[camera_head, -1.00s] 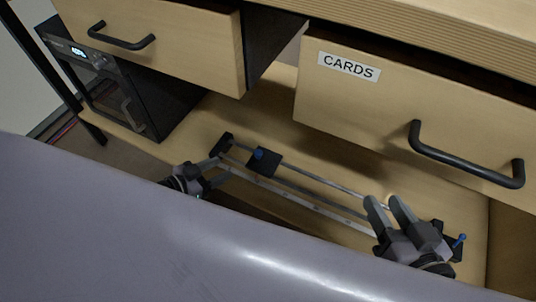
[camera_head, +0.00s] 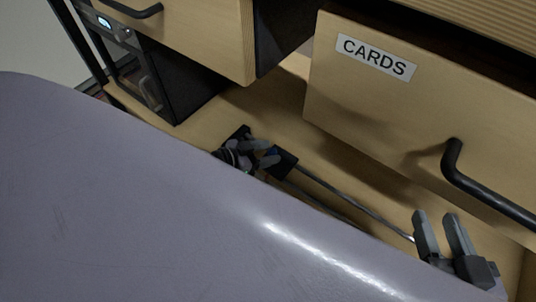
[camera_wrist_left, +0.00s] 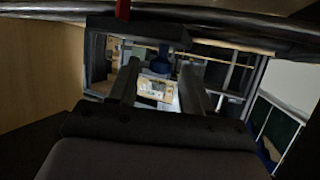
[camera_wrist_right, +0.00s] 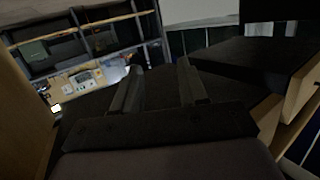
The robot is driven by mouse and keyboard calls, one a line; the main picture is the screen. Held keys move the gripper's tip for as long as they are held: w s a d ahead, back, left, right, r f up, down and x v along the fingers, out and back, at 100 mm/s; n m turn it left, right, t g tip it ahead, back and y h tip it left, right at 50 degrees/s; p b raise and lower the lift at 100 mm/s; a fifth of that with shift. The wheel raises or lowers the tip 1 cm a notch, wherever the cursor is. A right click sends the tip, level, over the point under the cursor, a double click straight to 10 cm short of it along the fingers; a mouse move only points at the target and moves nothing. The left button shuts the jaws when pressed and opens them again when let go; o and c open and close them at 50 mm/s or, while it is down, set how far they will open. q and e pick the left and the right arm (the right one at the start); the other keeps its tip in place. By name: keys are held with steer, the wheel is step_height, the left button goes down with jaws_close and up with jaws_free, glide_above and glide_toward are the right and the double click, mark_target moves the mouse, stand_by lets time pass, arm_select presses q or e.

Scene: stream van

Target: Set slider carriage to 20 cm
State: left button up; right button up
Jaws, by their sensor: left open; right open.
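The slider lies on the wooden shelf, its thin metal rails (camera_head: 350,199) running from upper left to lower right. Its black carriage (camera_head: 285,166) with a blue knob (camera_head: 272,153) is near the left end. My left gripper (camera_head: 274,153) is open at the carriage, its fingers close to the knob. In the left wrist view, a blue part (camera_wrist_left: 162,60), seemingly the knob, shows between the open fingers; contact cannot be told. My right gripper (camera_head: 437,214) is open and empty near the right end of the rails. My own body hides the slider's front and right end; no scale marks are readable.
An open drawer labelled CARDS (camera_head: 375,58) with a black handle (camera_head: 480,190) overhangs behind the slider. Another open drawer (camera_head: 200,40) is at upper left, above a black appliance (camera_head: 150,75). Bare shelf (camera_head: 225,105) shows behind the slider's left end.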

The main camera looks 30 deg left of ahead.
arm_select(q)
steer(key=shift+w+d+f, duration=0.1)
steer(key=shift+w+d, duration=0.05)
steer(key=shift+w, duration=0.15)
arm_select(e)
steer(key=shift+d+r, duration=0.1)
